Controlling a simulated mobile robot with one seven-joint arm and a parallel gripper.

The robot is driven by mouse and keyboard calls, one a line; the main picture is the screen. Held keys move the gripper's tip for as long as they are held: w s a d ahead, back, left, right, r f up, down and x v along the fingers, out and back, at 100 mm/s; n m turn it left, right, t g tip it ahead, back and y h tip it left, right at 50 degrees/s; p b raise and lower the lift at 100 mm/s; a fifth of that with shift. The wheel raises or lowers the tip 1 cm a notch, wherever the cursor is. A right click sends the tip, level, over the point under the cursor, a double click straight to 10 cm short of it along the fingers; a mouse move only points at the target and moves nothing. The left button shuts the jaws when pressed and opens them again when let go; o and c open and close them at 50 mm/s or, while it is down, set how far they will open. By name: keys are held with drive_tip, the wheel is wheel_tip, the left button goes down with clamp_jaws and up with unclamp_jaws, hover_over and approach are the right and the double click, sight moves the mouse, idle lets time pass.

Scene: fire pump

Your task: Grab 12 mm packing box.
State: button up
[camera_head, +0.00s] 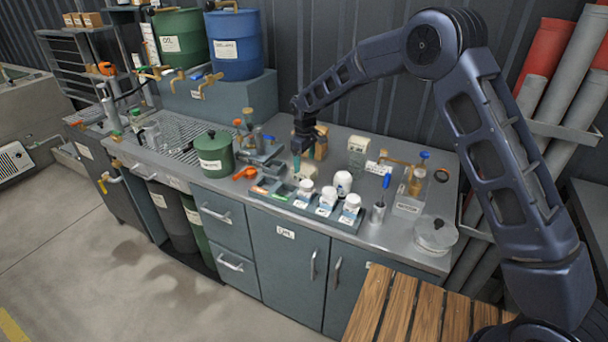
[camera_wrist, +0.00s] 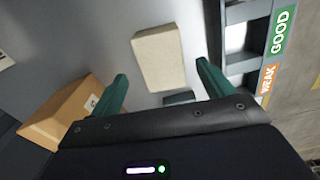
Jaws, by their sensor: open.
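My gripper (camera_head: 296,160) is open above the middle of the steel worktop, pointing down. In the wrist view its two green fingers (camera_wrist: 161,76) are apart, with a plain cream box (camera_wrist: 159,58) beyond and between their tips; nothing is gripped. The cream box also shows just below the gripper in the head view (camera_head: 308,171). A brown box (camera_wrist: 66,112) with a small label lies left of the fingers in the wrist view; it stands behind the gripper in the head view (camera_head: 320,146). I cannot read which box is marked 12 mm.
A tray (camera_head: 348,227) with several white-lidded jars (camera_head: 326,199) sits in front of the gripper. Its GOOD label (camera_wrist: 281,33) shows at the right of the wrist view.

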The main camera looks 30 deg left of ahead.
sight(304, 168)
drive_tip(key=shift+s+f, duration=0.1)
drive_tip(key=shift+f, duration=2.6)
drive_tip(key=c, duration=1.1)
